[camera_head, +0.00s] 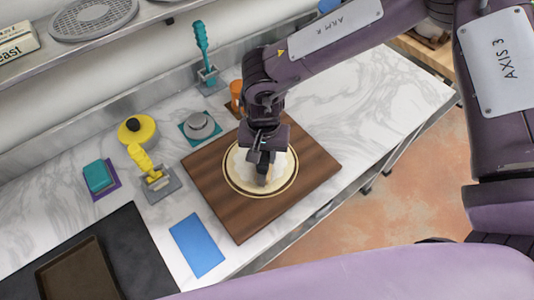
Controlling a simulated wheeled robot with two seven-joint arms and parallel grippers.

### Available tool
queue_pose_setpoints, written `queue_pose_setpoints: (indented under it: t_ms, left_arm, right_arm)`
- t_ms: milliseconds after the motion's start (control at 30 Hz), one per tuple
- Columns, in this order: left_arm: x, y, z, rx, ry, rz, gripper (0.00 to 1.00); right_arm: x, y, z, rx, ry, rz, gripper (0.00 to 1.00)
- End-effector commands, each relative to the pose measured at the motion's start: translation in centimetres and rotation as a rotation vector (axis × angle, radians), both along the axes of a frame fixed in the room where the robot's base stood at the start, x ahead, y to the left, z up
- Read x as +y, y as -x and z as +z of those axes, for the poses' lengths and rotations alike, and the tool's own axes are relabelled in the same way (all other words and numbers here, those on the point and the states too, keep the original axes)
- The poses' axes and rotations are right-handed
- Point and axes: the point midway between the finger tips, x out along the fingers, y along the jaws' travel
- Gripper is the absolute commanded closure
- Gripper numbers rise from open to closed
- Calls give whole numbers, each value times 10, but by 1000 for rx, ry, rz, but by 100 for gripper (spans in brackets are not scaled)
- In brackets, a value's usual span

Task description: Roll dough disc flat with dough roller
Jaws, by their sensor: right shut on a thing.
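The pale round dough disc (240,178) lies on a brown wooden board (233,216) in the middle of the counter, with a thin dark ring around its edge. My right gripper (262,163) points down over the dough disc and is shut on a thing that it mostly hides. This thing seems to be the dough roller, but its shape is too small and covered to tell for sure. It is low over the dough; whether it touches cannot be told. My left gripper is not in view.
Left of the board stand a yellow-handled tool (143,158) in a grey holder, a grey round thing (199,121) on a teal mat, and a yellow round container (137,130). A blue mat (197,244) lies in front. A dark tray (78,272) sits at lower left. The right counter is clear.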

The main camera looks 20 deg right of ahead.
Motion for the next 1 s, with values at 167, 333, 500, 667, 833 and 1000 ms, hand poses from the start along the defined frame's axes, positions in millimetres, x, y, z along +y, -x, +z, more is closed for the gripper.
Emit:
queue_pose_setpoints:
  t_ms: [167,333,500,667,833,1000]
  left_arm:
    - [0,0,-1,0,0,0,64]
    - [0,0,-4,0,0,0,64]
    - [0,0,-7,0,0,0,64]
    - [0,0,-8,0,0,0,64]
    - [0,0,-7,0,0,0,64]
    - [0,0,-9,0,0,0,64]
  right_arm:
    - [2,0,-1,0,-2,1,100]
    - [8,-3,-2,-1,-2,2,100]
    - [17,-6,-2,0,-2,1,100]
    - [19,-7,-1,1,-2,1,100]
    - [19,-7,-1,1,-2,2,100]
    - [22,-8,-1,1,-1,3,100]
